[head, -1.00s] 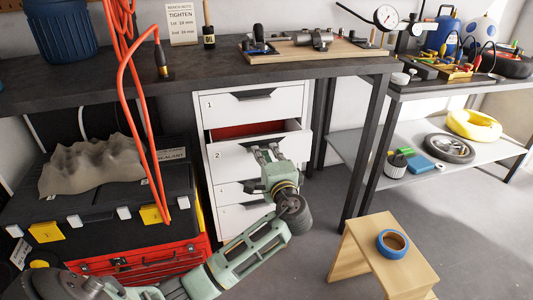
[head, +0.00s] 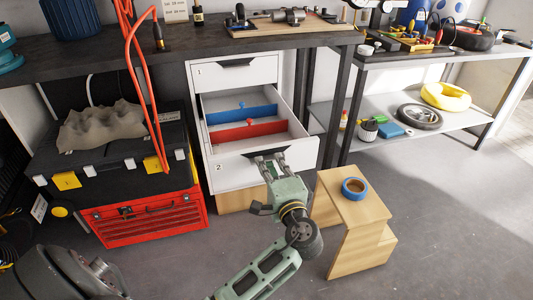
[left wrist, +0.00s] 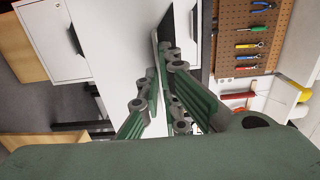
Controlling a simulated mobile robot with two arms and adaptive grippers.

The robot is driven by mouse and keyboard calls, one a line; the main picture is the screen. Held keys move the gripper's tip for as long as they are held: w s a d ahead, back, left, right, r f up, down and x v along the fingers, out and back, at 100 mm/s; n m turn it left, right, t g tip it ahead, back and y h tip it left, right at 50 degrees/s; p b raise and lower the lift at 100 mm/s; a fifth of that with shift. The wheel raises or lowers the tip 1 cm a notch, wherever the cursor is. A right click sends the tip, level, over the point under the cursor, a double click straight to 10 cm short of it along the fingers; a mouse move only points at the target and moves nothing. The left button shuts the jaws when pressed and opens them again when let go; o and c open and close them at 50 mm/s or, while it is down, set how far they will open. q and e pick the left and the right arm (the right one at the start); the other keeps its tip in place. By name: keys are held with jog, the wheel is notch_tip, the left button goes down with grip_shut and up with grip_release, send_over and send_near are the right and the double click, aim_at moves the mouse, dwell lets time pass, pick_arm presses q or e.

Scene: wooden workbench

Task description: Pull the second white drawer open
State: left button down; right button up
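The second white drawer (head: 265,165), marked 2, stands well out of the white cabinet (head: 205,72). Inside it a blue divider (head: 240,115) and a red divider (head: 245,134), each with a small knob, are visible. My left gripper (head: 267,160) is at the dark handle in the top middle of the drawer front. In the left wrist view its fingers (left wrist: 165,65) are close together at the handle's dark edge, beside the white front, and appear shut on it. The exact contact is partly hidden. My right gripper is out of view.
The top drawer (head: 235,72), marked 1, is shut. A wooden step stool (head: 350,205) with a blue tape roll (head: 354,188) stands right of the open drawer. A red toolbox (head: 150,218) stands to the left. An orange cable (head: 135,70) hangs from above. Floor at right is clear.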

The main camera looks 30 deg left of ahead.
pick_arm(q)
jog(key=shift+s+d, duration=0.5)
jog(key=shift+d, duration=0.05)
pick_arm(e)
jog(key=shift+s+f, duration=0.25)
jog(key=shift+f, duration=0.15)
pick_arm(q)
jog(key=c, duration=2)
grip_release()
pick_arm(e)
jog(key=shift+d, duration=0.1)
pick_arm(q)
jog(key=v, duration=1.2)
